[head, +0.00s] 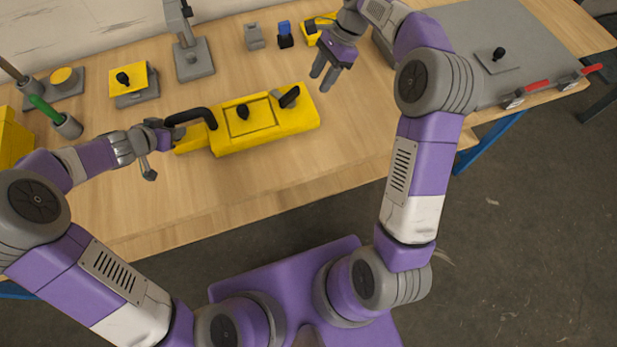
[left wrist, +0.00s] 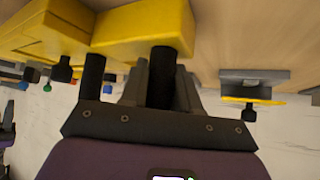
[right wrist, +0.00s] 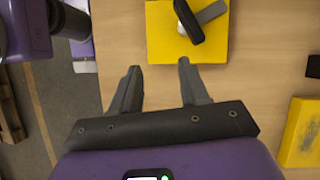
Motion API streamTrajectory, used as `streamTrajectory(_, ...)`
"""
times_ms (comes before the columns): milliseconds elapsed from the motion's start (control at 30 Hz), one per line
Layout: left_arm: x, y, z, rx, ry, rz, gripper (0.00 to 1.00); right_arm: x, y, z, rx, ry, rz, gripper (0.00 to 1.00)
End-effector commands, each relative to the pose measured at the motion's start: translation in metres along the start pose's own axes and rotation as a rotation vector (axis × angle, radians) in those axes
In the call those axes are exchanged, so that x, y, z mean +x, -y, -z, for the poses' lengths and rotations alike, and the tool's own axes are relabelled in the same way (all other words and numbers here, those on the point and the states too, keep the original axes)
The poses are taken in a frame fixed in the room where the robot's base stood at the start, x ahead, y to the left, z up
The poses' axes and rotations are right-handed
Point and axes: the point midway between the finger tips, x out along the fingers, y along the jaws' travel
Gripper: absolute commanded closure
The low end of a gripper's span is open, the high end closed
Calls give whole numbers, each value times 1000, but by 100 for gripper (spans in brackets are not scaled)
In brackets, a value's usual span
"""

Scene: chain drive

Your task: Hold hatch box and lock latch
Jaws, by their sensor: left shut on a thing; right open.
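The yellow hatch box (head: 263,128) lies on the wooden table, with a square hatch and dark knob (head: 243,111) on top. A black latch lever (head: 289,97) sits near its right end, tilted across a grey piece; both also show in the right wrist view (right wrist: 187,22). A black bent handle (head: 192,115) rises at the box's left end. My left gripper (head: 160,132) is shut on this handle, which stands between its fingers in the left wrist view (left wrist: 161,78). My right gripper (head: 324,75) is open and empty, above and behind the box's right end.
A grey stand (head: 191,62), a yellow plate with a black knob (head: 130,80) and small grey and blue blocks (head: 285,36) line the back of the table. A grey panel with red-handled clamps (head: 538,86) lies at right. Table in front of the box is clear.

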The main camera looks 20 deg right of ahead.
Motion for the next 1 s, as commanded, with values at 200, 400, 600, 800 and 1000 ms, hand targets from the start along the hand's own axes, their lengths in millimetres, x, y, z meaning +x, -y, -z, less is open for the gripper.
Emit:
streamTrajectory(200,0,0,0,1,0,0,100,17,-37,21,-68,70,-35,55)
streamTrajectory(400,0,0,0,1,0,-1,100,32,-72,34,-127,140,-47,55)
streamTrajectory(600,0,-1,0,1,-1,-2,100,47,-108,41,-183,215,-46,55)
streamTrajectory(800,0,-1,1,2,-1,-3,100,61,-145,44,-233,290,-25,55)
streamTrajectory(1000,0,-1,1,2,-1,-3,100,79,-181,41,-283,354,6,55)
